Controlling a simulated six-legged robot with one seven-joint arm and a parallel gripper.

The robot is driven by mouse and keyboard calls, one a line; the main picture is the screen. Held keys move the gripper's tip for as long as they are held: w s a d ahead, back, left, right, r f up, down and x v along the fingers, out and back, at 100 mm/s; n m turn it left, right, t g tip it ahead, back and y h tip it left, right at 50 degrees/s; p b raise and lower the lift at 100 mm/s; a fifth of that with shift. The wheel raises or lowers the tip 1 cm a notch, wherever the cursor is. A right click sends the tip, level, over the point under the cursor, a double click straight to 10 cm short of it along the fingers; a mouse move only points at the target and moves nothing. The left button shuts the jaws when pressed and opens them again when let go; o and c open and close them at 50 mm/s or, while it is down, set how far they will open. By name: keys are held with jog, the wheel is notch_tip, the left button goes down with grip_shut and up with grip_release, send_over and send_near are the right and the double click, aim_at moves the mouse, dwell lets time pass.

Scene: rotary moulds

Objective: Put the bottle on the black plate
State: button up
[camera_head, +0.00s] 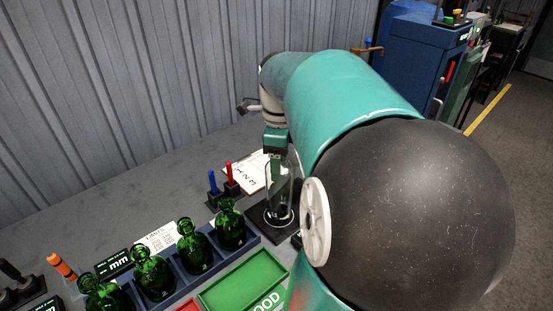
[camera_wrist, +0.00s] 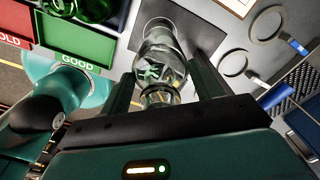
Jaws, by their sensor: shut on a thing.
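A clear glass bottle (camera_wrist: 160,62) is between the two fingers of my gripper (camera_wrist: 163,85), which is shut on its neck end. In the head view the bottle (camera_head: 284,197) hangs upright below my gripper (camera_head: 277,172), partly hidden by my arm. The black plate (camera_head: 262,222) lies on the bench right under the bottle. It also shows in the wrist view (camera_wrist: 205,38), behind the bottle's base. The base appears over the plate; I cannot tell whether it touches.
Several green bottles (camera_head: 154,275) stand in a blue rack left of the plate. A green GOOD tray (camera_head: 243,280) lies in front. Blue and red-handled tools (camera_head: 229,178) stand close behind the plate, beside a white sheet (camera_head: 245,170). A corrugated wall (camera_head: 110,100) bounds the bench.

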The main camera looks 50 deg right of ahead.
jog(key=shift+f, duration=0.35)
jog(key=o, duration=1.8)
notch_tip(320, 180, up, 12)
jog(key=shift+r, duration=0.2)
jog(key=a+f+n+t, duration=0.2)
jog(key=a+f+n, duration=0.2)
jog(key=a+n, duration=0.6)
jog(key=w+a+f+n+t, duration=0.1)
jog(key=a+f+n, duration=0.3)
jog(key=a+n, duration=0.6)
jog(key=w+a+f+n+t, duration=0.1)
jog(key=a+f+n, duration=0.3)
jog(key=a+n, duration=0.6)
jog(key=shift+a+n+t, duration=0.2)
jog(key=shift+n+t, duration=0.3)
jog(key=shift+t, duration=0.3)
